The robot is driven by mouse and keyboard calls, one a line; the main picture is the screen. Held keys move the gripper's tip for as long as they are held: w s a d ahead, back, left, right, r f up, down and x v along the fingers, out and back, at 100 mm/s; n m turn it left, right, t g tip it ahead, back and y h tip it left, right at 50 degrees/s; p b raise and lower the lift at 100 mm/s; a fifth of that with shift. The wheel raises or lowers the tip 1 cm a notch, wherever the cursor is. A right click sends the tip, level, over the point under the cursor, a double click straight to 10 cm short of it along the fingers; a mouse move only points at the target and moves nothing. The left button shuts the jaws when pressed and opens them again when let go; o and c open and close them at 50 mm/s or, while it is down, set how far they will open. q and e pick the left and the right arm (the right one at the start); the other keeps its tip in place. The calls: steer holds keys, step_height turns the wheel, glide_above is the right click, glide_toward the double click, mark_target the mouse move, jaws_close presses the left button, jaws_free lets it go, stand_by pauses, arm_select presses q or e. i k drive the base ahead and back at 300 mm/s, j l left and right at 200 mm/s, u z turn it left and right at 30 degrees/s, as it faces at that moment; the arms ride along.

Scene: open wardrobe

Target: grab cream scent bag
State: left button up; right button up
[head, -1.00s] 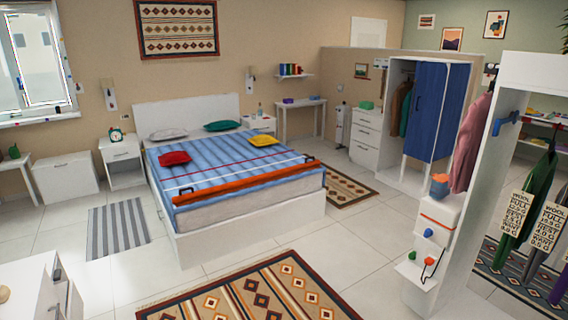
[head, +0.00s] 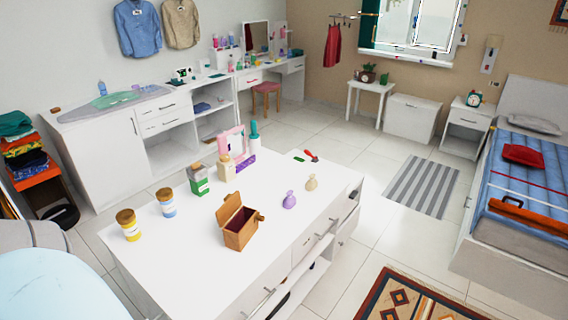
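In the head view, a small cream scent bag (head: 311,183) with a tied neck stands on the white island top (head: 262,268). A similar purple bag (head: 289,200) stands just to its left and nearer. Both stand on the right part of the top, to the right of an open wooden box (head: 238,222). Neither of my grippers is in view, and nothing touches the cream bag.
Jars with brown lids (head: 128,224), a green bottle (head: 198,178), a pump bottle (head: 227,167) and a red-handled tool (head: 311,155) are also on the island. Drawers and an open shelf face right. Free floor lies around the striped rug (head: 423,186).

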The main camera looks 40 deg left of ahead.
mark_target(311, 183)
steer(key=i+u, duration=0.2)
steer(key=u, duration=0.25)
steer(key=i+l+u, duration=0.2)
steer(key=u, duration=0.3)
steer(key=i+l+u, duration=0.15)
steer(key=u, duration=0.3)
steer(key=i+l+u, duration=0.15)
steer(key=l+u, duration=0.2)
steer(key=i+l+u, duration=0.15)
steer(key=u, duration=0.15)
steer(key=l+u, duration=0.35)
steer(key=i+l+u, duration=0.15)
steer(key=l, duration=0.2)
steer(key=l+u, duration=0.2)
steer(key=l, duration=0.15)
steer(key=i+l+u, duration=0.15)
steer(key=l, duration=0.25)
steer(key=i+l+u, duration=0.1)
steer(key=i+l, duration=0.25)
